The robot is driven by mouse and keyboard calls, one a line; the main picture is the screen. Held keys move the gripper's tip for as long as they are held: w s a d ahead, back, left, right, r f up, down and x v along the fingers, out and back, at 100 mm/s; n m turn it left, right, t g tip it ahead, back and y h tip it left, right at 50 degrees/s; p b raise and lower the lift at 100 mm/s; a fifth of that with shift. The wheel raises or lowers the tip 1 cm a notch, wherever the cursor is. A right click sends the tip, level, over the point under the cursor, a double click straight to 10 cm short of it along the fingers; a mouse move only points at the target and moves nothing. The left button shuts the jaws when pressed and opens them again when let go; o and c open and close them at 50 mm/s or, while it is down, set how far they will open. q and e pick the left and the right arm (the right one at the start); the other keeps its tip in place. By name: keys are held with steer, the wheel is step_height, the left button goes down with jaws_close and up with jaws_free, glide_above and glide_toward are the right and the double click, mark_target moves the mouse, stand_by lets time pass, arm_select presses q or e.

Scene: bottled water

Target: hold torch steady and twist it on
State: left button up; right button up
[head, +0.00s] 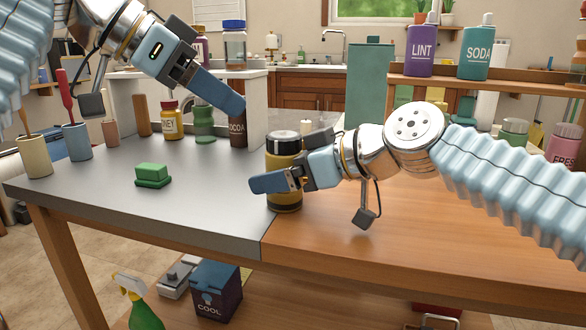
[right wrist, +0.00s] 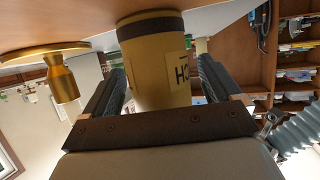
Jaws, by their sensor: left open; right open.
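No object is clearly recognisable as a torch. In the right wrist view, the yellow cylinder (right wrist: 153,62), with a partly visible "H" label, is between the fingers of the right gripper (right wrist: 155,85); contact cannot be told. My left gripper (head: 238,104) is open, its blue finger reaching down to the dark brown labelled container (head: 238,132) and partly covering its top.
A green block (head: 152,173) lies on the grey worktop (head: 100,200), with clear room around it. Cups with utensils (head: 77,141) stand at left, a yellow jar (head: 171,124) behind. Bottles (head: 420,50) line the right shelf. A gold-coloured object (right wrist: 62,78) shows in the right wrist view.

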steer(key=c, duration=1.2)
steer(key=shift+o, duration=0.2)
steer(key=o, duration=0.5)
steer(key=c, duration=0.3)
